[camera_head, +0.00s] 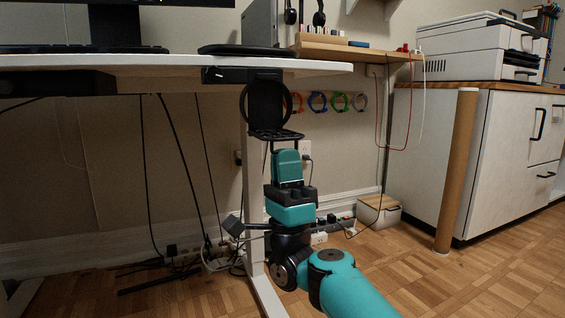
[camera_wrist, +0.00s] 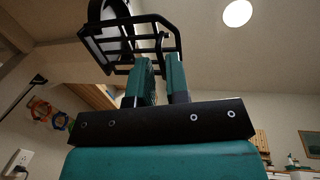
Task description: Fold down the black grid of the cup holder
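The black cup holder (camera_head: 253,112) hangs below the desk's right end, with a round ring at the top and a backplate. Its black grid (camera_head: 284,135) juts out from the bottom of the backplate, looking close to level. In the wrist view the cup holder's ring (camera_wrist: 96,12) is at upper left and the grid (camera_wrist: 131,45) extends to the right. My gripper (camera_head: 286,151) points up just beneath the grid. In the wrist view its two teal fingers (camera_wrist: 161,58) are apart, with a narrow gap. Their tips overlap the grid's outer part; I cannot tell whether they touch it.
The white desk (camera_head: 150,62) is above, and its pale leg (camera_head: 253,215) stands close behind my gripper. Cables and power strips lie along the wall. A brown tube (camera_head: 457,170) leans by the white cabinet (camera_head: 500,160). The wooden floor to the right is open.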

